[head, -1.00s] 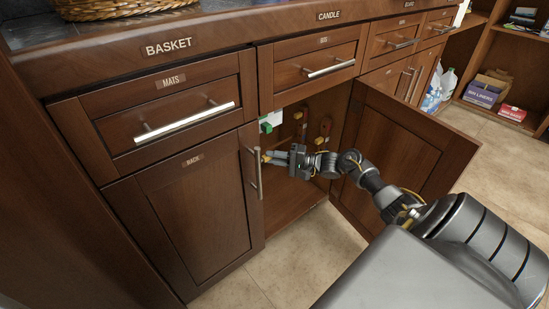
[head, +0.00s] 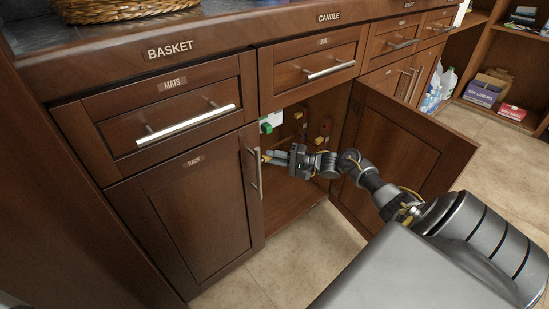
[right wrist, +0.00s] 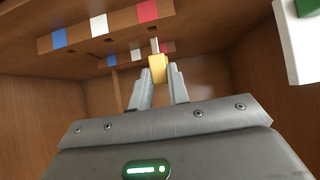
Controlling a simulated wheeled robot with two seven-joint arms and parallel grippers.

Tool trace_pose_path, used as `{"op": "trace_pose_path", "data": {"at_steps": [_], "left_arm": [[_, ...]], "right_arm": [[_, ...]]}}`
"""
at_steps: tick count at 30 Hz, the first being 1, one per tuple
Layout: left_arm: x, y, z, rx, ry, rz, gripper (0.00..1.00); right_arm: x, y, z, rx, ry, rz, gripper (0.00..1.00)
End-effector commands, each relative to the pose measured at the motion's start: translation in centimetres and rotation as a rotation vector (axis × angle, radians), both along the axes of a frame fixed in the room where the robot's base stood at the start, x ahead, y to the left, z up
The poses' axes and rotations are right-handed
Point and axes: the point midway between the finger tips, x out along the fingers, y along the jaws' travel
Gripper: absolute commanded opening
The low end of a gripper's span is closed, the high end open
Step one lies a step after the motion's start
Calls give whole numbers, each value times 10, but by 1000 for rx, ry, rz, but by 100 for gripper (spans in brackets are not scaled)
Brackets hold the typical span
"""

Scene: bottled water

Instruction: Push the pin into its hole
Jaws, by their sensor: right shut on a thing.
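My right gripper (head: 268,158) reaches into the open cabinet under the counter. In the right wrist view, my right gripper (right wrist: 158,88) is shut on the yellow grip of the pin (right wrist: 157,69). The pin's thin metal shank (right wrist: 154,46) points up and away from the fingers. It appears in front of the underside of a wooden board, near a coloured strip; I cannot tell whether its tip is in a hole. Small dark openings (right wrist: 97,53) show in the board by a blue, white and red strip (right wrist: 99,26). My left gripper is not in view.
The open cabinet door (head: 405,150) stands right of my arm. The shut door marked RACK (head: 195,215) is at left, its upright handle (head: 256,172) close to my fingers. A white box (right wrist: 298,48) with a green part is at upper right in the wrist view.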

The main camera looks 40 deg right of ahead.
Motion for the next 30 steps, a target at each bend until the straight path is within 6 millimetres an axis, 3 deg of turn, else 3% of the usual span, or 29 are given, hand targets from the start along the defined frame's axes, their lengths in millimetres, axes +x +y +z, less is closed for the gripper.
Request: {"op": "trace_pose_path", "data": {"at_steps": [30], "left_arm": [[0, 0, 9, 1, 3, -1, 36]], "right_arm": [[0, 0, 1, 0, 0, 0, 0]]}}
